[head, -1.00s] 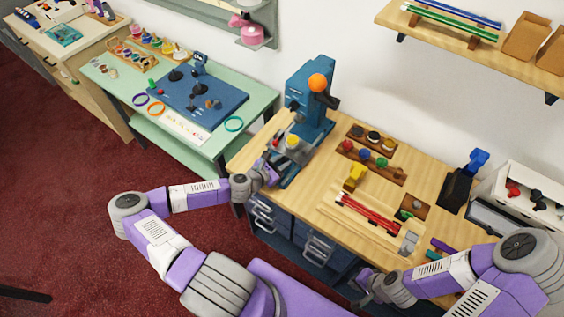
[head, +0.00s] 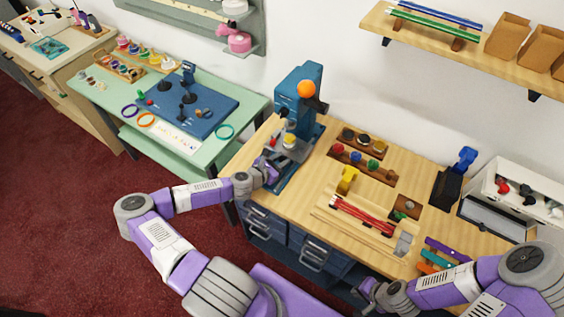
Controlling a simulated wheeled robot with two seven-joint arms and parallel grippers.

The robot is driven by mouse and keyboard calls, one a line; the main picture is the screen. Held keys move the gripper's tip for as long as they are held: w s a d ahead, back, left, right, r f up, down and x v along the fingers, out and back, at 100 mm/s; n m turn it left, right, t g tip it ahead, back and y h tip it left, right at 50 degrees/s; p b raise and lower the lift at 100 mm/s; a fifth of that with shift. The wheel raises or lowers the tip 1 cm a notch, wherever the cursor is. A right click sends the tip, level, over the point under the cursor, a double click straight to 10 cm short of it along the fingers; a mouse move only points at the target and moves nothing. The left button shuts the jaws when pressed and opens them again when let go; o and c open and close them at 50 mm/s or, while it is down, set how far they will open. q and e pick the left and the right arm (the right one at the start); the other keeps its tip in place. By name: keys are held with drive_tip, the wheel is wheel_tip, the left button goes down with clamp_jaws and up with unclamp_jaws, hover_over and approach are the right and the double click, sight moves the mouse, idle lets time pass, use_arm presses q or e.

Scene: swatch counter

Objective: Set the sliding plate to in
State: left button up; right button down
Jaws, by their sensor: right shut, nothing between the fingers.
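The sliding plate appears to be the grey plate (head: 289,154) low on the blue press-like machine (head: 298,95) at the bench's left end. A yellow piece (head: 290,140) sits on it. My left gripper (head: 270,170) is at the near left side of this plate, very close to it. Whether it touches the plate cannot be told. Its fingers are small and partly hidden, so their opening is unclear. My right gripper (head: 361,291) is shut and empty, low at the front edge of the bench, away from the machine.
The wooden bench (head: 310,190) also holds a tray with red rods (head: 362,214), a yellow object (head: 347,179) and racks of coloured knobs (head: 364,160). A black stand (head: 452,185) is at right. A green table (head: 120,100) stands at left. A shelf (head: 460,50) hangs above.

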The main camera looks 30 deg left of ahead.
use_arm(q)
drive_tip(key=o, duration=0.4)
drive_tip(key=shift+w, duration=0.15)
drive_tip(key=shift+c, duration=0.2)
drive_tip(key=v, duration=0.7)
drive_tip(key=shift+s+r, duration=0.1)
drive_tip(key=shift+s, duration=0.25)
